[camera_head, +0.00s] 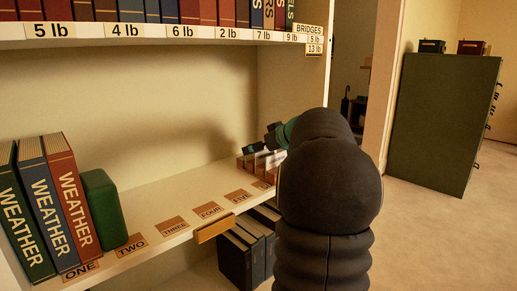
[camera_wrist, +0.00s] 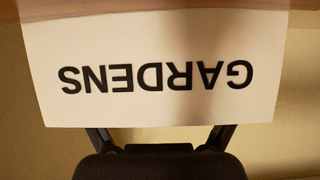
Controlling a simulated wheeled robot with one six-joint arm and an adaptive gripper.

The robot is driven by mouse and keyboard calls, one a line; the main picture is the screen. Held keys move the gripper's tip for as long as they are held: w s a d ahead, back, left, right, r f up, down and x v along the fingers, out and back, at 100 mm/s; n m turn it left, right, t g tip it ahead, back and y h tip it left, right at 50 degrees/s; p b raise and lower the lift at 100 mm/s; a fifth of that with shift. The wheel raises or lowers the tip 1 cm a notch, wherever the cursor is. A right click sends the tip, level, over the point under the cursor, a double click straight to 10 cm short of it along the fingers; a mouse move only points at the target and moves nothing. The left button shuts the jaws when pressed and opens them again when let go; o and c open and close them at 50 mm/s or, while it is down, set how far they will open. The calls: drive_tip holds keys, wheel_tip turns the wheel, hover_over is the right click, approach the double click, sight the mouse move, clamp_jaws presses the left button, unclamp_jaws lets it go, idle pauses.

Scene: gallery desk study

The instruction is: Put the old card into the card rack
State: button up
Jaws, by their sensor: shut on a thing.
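A white card (camera_wrist: 155,65) with the word GARDENS, upside down in the wrist view, fills the upper middle of that view. My gripper (camera_wrist: 162,138) is behind its near edge and shut on it. In the head view, my gripper (camera_head: 268,141) is at the right end of the shelf, partly hidden by my arm. Small white card faces (camera_head: 267,158) show just below it, blurred. A brown slotted rack (camera_head: 246,164) stands there on the shelf. My arm hides its right part. I cannot tell whether the held card touches the rack.
The shelf (camera_head: 184,199) carries labels ONE to FIVE. Several WEATHER books (camera_head: 75,190) and a green block (camera_head: 103,208) stand at its left. Dark binders (camera_head: 238,255) are below. A row of books fills the shelf above (camera_head: 100,42). A green cabinet (camera_head: 440,125) stands at right.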

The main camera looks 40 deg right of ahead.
drive_tip(key=shift+f+b, duration=0.15)
drive_tip(key=shift+b, duration=0.15)
drive_tip(key=o, duration=0.5)
drive_tip(key=shift+r, duration=0.2)
drive_tip(key=shift+r+p, duration=0.15)
drive_tip(key=shift+p, duration=0.3)
drive_tip(key=v, duration=1.2)
